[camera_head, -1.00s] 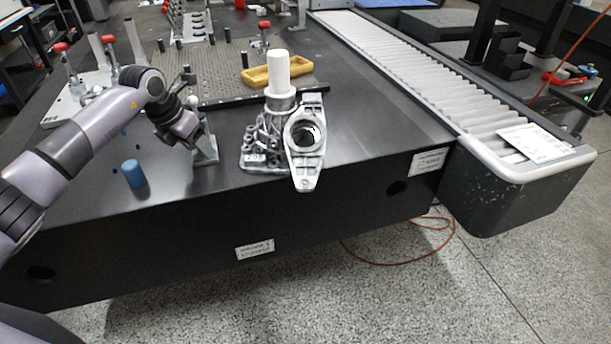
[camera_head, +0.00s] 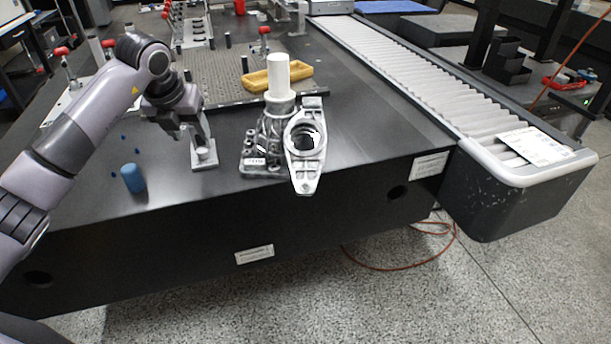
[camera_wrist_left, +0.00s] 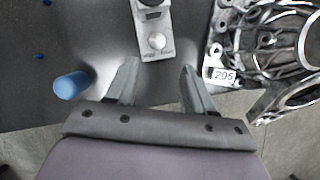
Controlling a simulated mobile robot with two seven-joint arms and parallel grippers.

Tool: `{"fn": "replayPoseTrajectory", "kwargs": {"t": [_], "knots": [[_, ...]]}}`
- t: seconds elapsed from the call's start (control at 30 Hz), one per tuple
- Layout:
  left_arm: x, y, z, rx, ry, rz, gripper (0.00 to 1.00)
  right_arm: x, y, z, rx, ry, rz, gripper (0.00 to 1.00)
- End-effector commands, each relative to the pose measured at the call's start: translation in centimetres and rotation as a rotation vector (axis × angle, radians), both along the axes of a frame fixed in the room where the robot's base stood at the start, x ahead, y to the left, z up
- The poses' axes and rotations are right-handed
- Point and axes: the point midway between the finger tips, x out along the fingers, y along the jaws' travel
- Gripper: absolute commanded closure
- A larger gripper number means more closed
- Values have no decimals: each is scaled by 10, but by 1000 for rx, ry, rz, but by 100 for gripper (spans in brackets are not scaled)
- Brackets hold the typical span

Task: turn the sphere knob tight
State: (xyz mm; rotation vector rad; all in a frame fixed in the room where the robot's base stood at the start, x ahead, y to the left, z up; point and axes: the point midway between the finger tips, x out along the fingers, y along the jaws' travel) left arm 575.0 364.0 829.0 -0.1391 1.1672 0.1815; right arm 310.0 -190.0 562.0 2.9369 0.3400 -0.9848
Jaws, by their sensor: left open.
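A small grey stand (camera_head: 205,163) is near the front edge of the black table, left of the metal casting. In the left wrist view its plate (camera_wrist_left: 145,22) carries a pale round knob (camera_wrist_left: 157,41), with a dark cylindrical part above it. I take this round piece to be the sphere knob; its thread is not visible. My left gripper (camera_wrist_left: 160,66) is open and empty, its two fingers apart on either side of the knob's line and short of it in the picture. In the head view my left gripper (camera_head: 194,122) covers the stand's upper part.
A blue cylinder (camera_head: 133,177) stands left of the stand. The casting (camera_head: 268,150), with a white cylinder (camera_head: 278,75) on it, is close on the right. A yellow tray (camera_head: 290,77) lies behind. Bare tabletop lies between the stand and blue cylinder.

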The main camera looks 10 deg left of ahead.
Motion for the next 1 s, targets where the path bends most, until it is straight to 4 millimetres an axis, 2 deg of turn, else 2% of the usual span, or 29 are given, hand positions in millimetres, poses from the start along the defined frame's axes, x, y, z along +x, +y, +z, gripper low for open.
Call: {"fn": "replayPoseTrajectory", "kwargs": {"t": [0.03, 0.43, 0.7, 1.0], "knots": [[-1, -12, -10, -33, 12, -32, 47, 0, 0, 4, 0, -1, 0, 57], [-11, -88, -37, -292, 1, -211, 47, 1, 0, 19, 0, -2, 0, 57], [-26, -140, -46, -499, -12, -298, 47, 1, 0, 30, 0, -2, 1, 57], [-49, -196, -43, -771, -36, -349, 47, 1, 0, 44, 0, -2, 1, 57]]}}
